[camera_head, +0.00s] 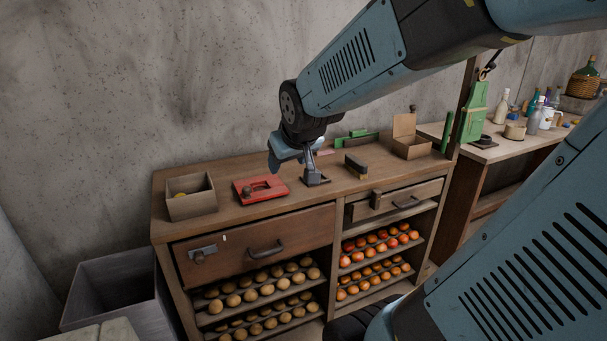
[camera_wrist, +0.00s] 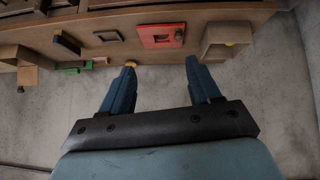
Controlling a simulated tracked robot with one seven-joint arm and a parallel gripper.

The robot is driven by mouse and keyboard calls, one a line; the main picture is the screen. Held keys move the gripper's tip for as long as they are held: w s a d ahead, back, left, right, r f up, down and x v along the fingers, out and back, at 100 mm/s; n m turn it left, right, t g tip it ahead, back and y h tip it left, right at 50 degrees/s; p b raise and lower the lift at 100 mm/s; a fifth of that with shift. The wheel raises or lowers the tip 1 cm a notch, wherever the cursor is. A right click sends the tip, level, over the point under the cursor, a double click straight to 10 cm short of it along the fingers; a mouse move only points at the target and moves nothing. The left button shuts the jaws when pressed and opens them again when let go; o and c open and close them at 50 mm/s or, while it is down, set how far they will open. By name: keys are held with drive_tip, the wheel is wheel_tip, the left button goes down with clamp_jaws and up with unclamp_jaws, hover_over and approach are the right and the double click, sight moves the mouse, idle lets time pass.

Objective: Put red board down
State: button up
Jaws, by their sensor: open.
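The red board (camera_head: 272,192) lies flat on top of the wooden cabinet (camera_head: 228,218), left of the middle. It has a cut-out and a dark knob. It also shows in the wrist view (camera_wrist: 151,42), beyond and between my fingertips. My gripper (camera_head: 279,158) is above the cabinet top, near the board's back right, with its fingers apart. In the wrist view my gripper (camera_wrist: 160,64) is open with nothing between the fingers, apart from the board.
An open box (camera_head: 191,209) with something yellow in it stands left of the board. A dark block (camera_head: 356,166), green pieces (camera_head: 360,140) and a wooden box (camera_head: 410,151) are to the right. Shelves below hold potatoes and tomatoes. A side table (camera_head: 500,150) with bottles stands right.

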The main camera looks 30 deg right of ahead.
drive_tip(key=s+a+r+g+y, duration=0.1)
drive_tip(key=s+a+r+g, duration=0.1)
drive_tip(key=s, duration=1.1)
drive_tip(key=shift+s+a+r+m+g, duration=0.2)
drive_tip(key=shift+s+r+m+g, duration=0.15)
drive_tip(key=shift+r, duration=0.25)
drive_tip(key=shift+w, duration=0.1)
